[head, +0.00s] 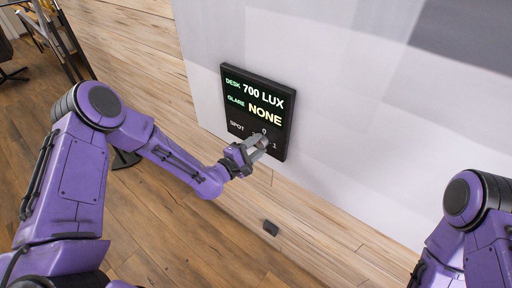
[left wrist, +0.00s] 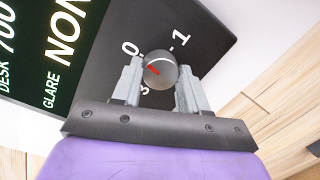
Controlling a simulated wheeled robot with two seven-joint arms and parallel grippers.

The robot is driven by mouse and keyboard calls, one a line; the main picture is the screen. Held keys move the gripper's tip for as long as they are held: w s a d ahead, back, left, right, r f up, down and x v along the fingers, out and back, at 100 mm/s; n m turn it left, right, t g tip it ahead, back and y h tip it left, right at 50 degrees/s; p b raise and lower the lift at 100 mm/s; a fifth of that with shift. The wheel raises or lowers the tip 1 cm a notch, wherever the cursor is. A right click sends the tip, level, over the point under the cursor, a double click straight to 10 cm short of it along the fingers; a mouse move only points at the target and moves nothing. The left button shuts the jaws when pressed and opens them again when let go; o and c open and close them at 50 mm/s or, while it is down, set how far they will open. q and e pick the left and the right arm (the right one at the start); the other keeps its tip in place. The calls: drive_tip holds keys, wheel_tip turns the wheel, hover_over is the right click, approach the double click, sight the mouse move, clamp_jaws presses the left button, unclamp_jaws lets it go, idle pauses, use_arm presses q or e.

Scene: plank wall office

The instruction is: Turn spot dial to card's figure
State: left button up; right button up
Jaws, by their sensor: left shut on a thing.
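A black panel (head: 283,108) hangs on the white wall, with lit lines reading DESK 700 LUX and GLARE NONE. SPOT is printed at its lower left. My left gripper (head: 262,143) is at the panel's lower right, covering the dial in the head view. In the left wrist view the round grey spot dial (left wrist: 161,69) sits between the fingers of my left gripper (left wrist: 159,80), which is shut on it. Figures 0, 1 and a partly hidden 3 surround it. A red mark on its face lies on the side towards 0 and 3. No separate card shows.
A pale plank wall (head: 170,60) stands left of and below the white wall section (head: 350,120). A small dark box (head: 270,228) is on the planks below the panel. Open wooden floor (head: 150,215) lies lower left. My right arm is at the right edge.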

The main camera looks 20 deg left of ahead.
use_arm(q)
drive_tip(key=m+b, duration=0.1)
drive_tip(key=m, duration=0.3)
drive_tip(key=shift+f+b, duration=0.1)
drive_tip(key=shift+b, duration=0.2)
drive_tip(key=m+b, duration=0.1)
drive_tip(key=m, duration=0.2)
drive_tip(key=shift+d+m+y, duration=0.1)
drive_tip(key=shift+m+y, duration=0.3)
drive_tip(key=m+b, duration=0.2)
drive_tip(key=m, duration=0.1)
drive_tip(key=shift+s+y, duration=0.1)
drive_tip(key=shift+y, duration=0.3)
drive_tip(key=m+b, duration=0.1)
drive_tip(key=m, duration=0.2)
drive_tip(key=shift+m+b, duration=0.3)
drive_tip(key=shift+b, duration=0.1)
drive_tip(key=m+y+b, duration=0.1)
drive_tip(key=m+b, duration=0.2)
drive_tip(key=m, duration=0.1)
drive_tip(key=shift+d+m, duration=0.15)
drive_tip(key=shift+m, duration=0.25)
drive_tip(key=shift+m+y+b, duration=0.3)
drive_tip(key=shift+m+b, duration=0.9)
drive_tip(key=shift+m, duration=0.5)
drive_tip(key=shift+t, duration=0.3)
drive_tip(key=o, duration=1.1)
drive_tip(key=shift+c, duration=0.2)
